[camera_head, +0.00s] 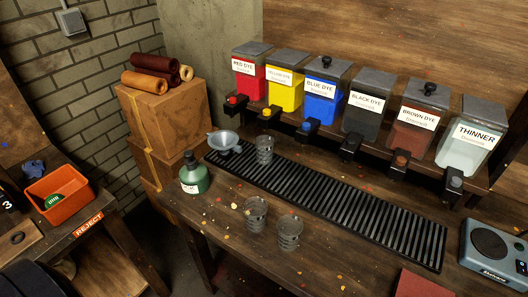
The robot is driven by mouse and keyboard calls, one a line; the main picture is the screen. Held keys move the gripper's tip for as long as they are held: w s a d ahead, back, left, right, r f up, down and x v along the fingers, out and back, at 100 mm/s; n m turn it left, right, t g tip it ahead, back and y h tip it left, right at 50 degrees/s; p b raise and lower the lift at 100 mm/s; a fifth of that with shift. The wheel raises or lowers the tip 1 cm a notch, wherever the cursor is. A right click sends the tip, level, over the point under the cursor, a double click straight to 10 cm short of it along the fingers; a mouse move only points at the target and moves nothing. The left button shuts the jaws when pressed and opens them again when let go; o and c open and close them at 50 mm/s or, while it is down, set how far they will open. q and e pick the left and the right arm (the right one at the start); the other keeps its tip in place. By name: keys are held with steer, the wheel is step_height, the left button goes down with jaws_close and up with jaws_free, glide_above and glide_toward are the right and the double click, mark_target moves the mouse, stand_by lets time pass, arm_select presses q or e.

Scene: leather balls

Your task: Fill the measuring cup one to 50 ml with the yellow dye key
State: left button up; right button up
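The yellow dye dispenser (286,97) stands on the back shelf between the red and blue ones. Its yellow key (266,113) is on the dark tap below its front. Three clear measuring cups show. One cup (265,151) stands on the black slatted drip tray (400,226), near its left end. A second cup (256,214) and a third cup (290,233) stand on the wooden table in front of the tray. I cannot read numbers on the cups, and no fill is plain in them. Neither of my grippers is in view.
Red, blue, black, brown and thinner dispensers share the shelf. A grey-blue device (491,247) is at right. An orange bin (60,194) is on the left table.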

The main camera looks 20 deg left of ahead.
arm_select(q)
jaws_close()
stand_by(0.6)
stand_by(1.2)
